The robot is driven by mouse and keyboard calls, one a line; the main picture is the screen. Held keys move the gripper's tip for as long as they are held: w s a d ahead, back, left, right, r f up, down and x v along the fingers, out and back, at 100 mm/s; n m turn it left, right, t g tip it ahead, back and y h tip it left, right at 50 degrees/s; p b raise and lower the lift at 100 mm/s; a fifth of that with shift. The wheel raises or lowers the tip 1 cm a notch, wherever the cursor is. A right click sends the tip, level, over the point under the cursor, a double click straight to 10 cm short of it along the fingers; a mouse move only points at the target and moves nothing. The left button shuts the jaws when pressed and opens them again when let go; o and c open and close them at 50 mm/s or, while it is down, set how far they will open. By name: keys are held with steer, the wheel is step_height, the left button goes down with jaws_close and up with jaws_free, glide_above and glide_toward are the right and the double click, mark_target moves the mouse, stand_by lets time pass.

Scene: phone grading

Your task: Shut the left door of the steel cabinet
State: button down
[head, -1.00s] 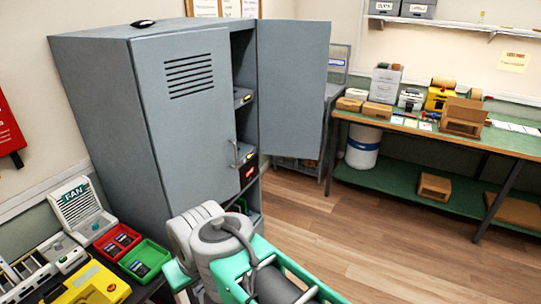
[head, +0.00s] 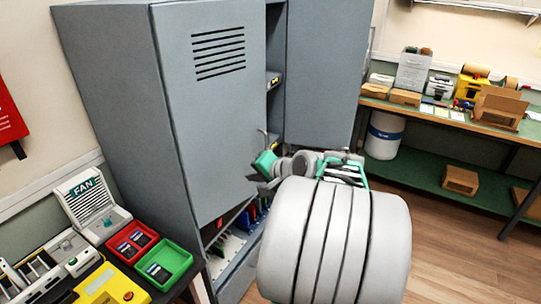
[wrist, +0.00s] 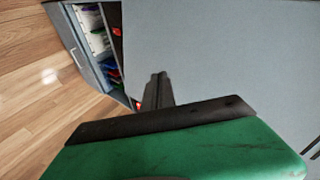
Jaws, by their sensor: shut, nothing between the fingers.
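The steel cabinet (head: 115,110) stands at the left in the head view. Its left door (head: 190,125), grey with slotted vents, is partly open; its lower edge stands out from the cabinet and the inside shows below and beside it. In the wrist view the grey door panel (wrist: 225,60) fills the right side. My gripper (head: 259,178) is shut and empty by the door's free edge, just below its handle (head: 265,138). In the wrist view its dark fingers (wrist: 158,88) point toward the panel; I cannot tell whether they touch it.
The cabinet's right door (head: 325,70) stands wide open behind my arm. Colourful items on the cabinet's lower shelf show in the wrist view (wrist: 108,68). A red tray (head: 130,240) and a green tray (head: 165,263) lie front left. A green-topped workbench (head: 450,120) stands right, with clear floor before it.

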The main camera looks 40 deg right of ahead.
steer(key=s+d+r+m+t+h, duration=0.1)
steer(key=s+d+m+t, duration=0.15)
steer(key=d, duration=0.35)
steer(key=s+d+r+m+t+h, duration=0.1)
steer(key=s+d+m, duration=0.2)
steer(key=d, duration=0.3)
steer(key=p, duration=0.3)
glide_toward(259, 138)
steer(key=f, duration=0.1)
steer(key=w+f, duration=0.2)
steer(key=shift+w+d+f, duration=0.1)
steer(key=shift+d+f, duration=0.2)
steer(key=shift+d, duration=0.05)
steer(key=w, duration=0.2)
steer(key=w+b, duration=0.1)
steer(key=w, duration=0.5)
steer(key=shift+d+f, duration=0.15)
steer(key=shift+d, duration=0.15)
steer(key=shift+r, duration=0.4)
steer(key=shift+a, duration=0.1)
steer(key=shift+b, duration=0.3)
